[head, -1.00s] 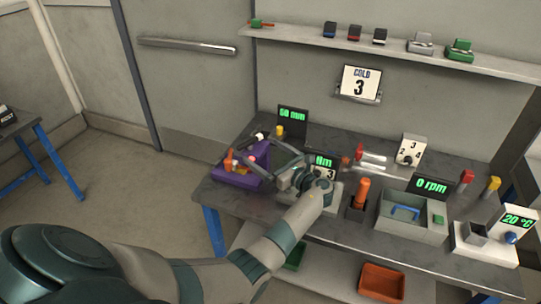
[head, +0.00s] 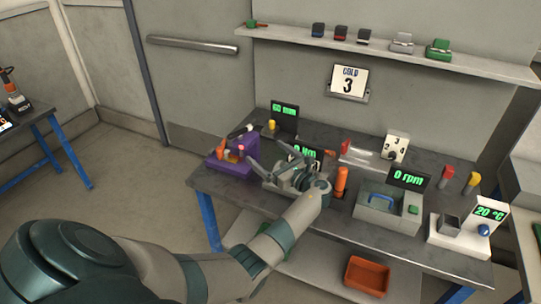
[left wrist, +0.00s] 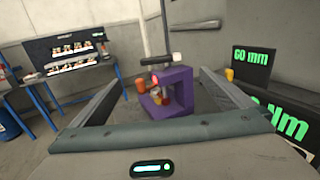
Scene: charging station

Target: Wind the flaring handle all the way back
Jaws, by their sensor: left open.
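The purple flaring tool (head: 236,169) stands at the left end of the workbench. In the left wrist view its purple frame (left wrist: 182,88) is upright and lies ahead, between the lines of my fingers. Its handle, a dark crossbar (left wrist: 156,60) with a pale knob (left wrist: 178,57), sits on a screw above the frame. Small orange pieces (left wrist: 157,94) show at the frame. My left gripper (head: 253,157) is open and empty, just right of the tool, fingers pointing towards it. I cannot see it touching the handle. My right gripper is out of view.
A 60 mm display (head: 284,112) and a yellow post (head: 271,125) stand behind the tool. A Nm display (head: 306,153) is partly hidden by my gripper.

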